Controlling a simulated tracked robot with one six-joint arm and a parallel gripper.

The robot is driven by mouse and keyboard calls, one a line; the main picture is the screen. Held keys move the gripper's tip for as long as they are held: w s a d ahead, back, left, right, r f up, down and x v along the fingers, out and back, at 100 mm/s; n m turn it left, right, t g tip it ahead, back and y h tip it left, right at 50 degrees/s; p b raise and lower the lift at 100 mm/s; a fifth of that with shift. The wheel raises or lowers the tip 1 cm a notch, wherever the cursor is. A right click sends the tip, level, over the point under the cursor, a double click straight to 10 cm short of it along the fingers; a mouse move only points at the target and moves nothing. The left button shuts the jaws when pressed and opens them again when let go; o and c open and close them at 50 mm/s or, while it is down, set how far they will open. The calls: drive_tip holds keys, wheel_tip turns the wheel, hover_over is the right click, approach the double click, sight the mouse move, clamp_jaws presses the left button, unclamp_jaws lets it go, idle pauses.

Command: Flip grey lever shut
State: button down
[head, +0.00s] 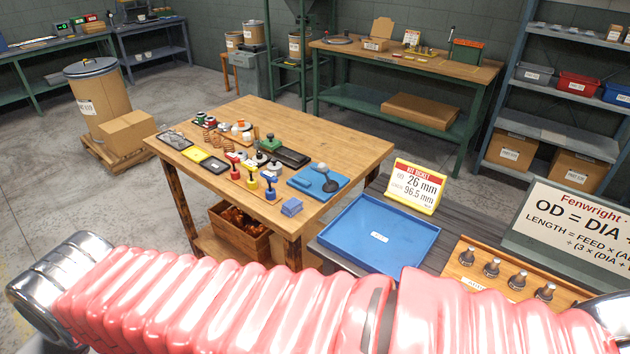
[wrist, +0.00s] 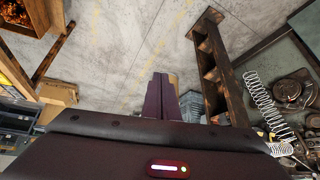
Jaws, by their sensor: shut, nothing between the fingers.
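No part in either view can be named for sure as the grey lever. On the wooden table in the head view, a dark grey handle-like part (head: 328,182) stands tilted on a flat blue base; I cannot tell whether it is the lever. My gripper (wrist: 163,92) shows in the wrist view with its dark fingers together and empty, over the concrete floor. The gripper itself is not in the head view, where my pink sleeved arm crosses the bottom. Coil springs (wrist: 262,98) lie at the right of the wrist view, apart from the fingers.
The wooden table (head: 362,147) holds several small coloured tools. A blue tray (head: 378,237), a job ticket (head: 417,186) and a wooden rack (head: 478,281) with several metal pieces sit on the nearer bench. A rusty slotted beam (wrist: 212,62) stands right of my fingers.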

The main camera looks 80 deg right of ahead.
drive_tip(key=w+d+f+m+t+h, duration=0.3)
drive_tip(key=w+d+m, duration=0.2)
drive_tip(key=w+d, duration=0.7)
drive_tip(key=w+d+f+m+h, duration=0.1)
drive_tip(key=d+f+m+h, duration=0.15)
drive_tip(key=d, duration=0.65)
drive_tip(key=w+d+f+m+h, duration=0.15)
drive_tip(key=d+m+h, duration=0.25)
drive_tip(key=d, duration=0.5)
drive_tip(key=s+d+f+m+g+h, duration=0.2)
drive_tip(key=s+d+f+g+h, duration=0.1)
drive_tip(key=s+d, duration=0.45)
drive_tip(key=s+d+f+m+g+h, duration=0.35)
drive_tip(key=s+d, duration=0.25)
drive_tip(key=d, duration=0.3)
drive_tip(key=s+d+m+g+h, duration=0.2)
drive_tip(key=s+g+h, duration=0.2)
drive_tip(key=s, duration=1.3)
drive_tip(key=g, duration=0.3)
drive_tip(key=shift+d+f+h, duration=0.2)
drive_tip(key=shift+f+h, duration=0.1)
drive_tip(key=shift+f, duration=0.1)
